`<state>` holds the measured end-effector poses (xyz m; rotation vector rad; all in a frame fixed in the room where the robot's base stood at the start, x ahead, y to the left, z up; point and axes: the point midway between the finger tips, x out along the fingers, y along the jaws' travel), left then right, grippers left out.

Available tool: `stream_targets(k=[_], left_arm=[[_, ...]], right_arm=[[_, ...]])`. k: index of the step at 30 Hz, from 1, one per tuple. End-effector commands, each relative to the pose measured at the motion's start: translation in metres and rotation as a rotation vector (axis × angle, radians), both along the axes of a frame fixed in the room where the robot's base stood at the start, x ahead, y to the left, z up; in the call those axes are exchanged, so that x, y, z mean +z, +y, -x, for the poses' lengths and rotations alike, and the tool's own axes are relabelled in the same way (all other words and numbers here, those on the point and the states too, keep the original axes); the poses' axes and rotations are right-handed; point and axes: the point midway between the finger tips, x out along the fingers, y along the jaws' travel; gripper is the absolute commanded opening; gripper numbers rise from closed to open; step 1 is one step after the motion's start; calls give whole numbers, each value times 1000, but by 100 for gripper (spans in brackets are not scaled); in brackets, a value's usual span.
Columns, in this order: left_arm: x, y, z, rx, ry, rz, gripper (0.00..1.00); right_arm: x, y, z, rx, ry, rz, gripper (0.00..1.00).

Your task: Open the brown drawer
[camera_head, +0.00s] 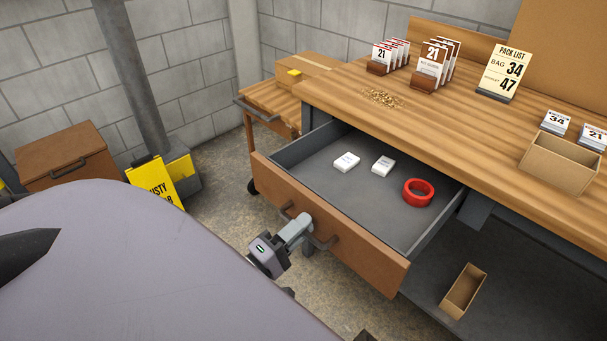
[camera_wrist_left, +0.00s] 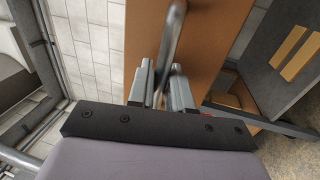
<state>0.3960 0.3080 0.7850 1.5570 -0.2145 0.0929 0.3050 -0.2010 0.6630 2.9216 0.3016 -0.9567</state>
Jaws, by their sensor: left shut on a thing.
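The brown drawer (camera_head: 340,239) stands pulled out from under the workbench, with its grey inside in view. Two small white boxes and a red tape roll (camera_head: 418,192) lie in it. A dark handle (camera_head: 321,242) runs along its front. My left gripper (camera_head: 300,225) is at the handle, left of its middle. In the left wrist view my left gripper (camera_wrist_left: 168,90) is shut on the handle (camera_wrist_left: 171,45), against the brown front (camera_wrist_left: 212,40). My right gripper is not in view.
The wooden workbench (camera_head: 440,122) carries cards, a pack list sign (camera_head: 503,72) and an open box (camera_head: 559,162). A small bin (camera_head: 463,291) stands on the lower shelf. A cart (camera_head: 272,97) stands behind the drawer, and a yellow sign (camera_head: 154,182) at left.

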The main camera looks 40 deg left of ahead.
Motion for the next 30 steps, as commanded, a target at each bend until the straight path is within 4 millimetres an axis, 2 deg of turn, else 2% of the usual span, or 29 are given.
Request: stream_targets(k=[6, 7, 8, 9, 20, 30], left_arm=[[0, 1, 0, 1, 0, -2, 0], [0, 1, 0, 1, 0, -2, 23], [0, 1, 0, 1, 0, -2, 32], [0, 1, 0, 1, 0, -2, 35], [-2, 1, 5, 0, 2, -1, 35], [-11, 4, 51, 0, 3, -1, 35]], right_arm=[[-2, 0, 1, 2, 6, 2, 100], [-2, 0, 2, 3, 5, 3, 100], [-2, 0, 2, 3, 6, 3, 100], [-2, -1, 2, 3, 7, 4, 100], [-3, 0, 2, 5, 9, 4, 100], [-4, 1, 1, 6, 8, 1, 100]])
